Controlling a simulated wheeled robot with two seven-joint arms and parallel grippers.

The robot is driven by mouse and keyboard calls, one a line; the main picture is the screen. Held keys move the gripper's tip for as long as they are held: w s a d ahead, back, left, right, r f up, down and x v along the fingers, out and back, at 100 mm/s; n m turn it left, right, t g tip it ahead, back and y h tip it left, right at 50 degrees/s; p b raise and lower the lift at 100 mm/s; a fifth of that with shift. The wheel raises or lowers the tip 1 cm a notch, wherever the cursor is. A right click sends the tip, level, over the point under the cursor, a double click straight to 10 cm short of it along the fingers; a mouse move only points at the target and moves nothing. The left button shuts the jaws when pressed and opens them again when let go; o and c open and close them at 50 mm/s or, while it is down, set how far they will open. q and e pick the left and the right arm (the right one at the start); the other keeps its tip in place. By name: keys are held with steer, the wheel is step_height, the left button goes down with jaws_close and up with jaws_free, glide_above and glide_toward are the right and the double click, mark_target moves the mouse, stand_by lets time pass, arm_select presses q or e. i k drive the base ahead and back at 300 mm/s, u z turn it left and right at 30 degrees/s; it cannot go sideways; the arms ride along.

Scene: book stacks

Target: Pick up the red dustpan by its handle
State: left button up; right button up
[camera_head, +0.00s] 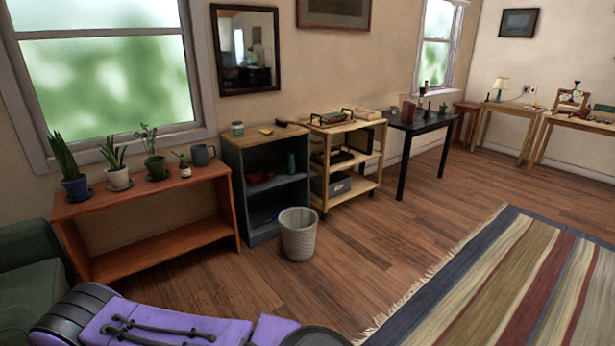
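I cannot make out a red dustpan for certain. A small red upright object (407,111) stands on the black table (428,121) at the back; I cannot tell whether it is the dustpan. A purple and black part of my own body fills the lower left. Neither of my grippers is in view.
An orange-brown shelf (150,263) with potted plants stands under the window. A grey waste bin (298,236) stands before the cabinet. A wooden cart (325,168) stands beside it. A green armchair (25,270) is at left, a striped rug (520,280) at right. Wooden floor between is mostly clear.

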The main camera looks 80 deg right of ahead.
mark_target(256, 178)
steer(key=z, duration=2.4)
steer(key=k, duration=0.6)
steer(key=z, duration=0.5)
steer(key=i, duration=0.9)
steer(key=z, duration=0.65)
steer(key=i, duration=2.75)
steer(key=u, duration=1.55)
steer(key=i, duration=0.85)
steer(key=u, duration=0.95)
steer(key=i, duration=0.65)
steer(key=u, duration=0.05)
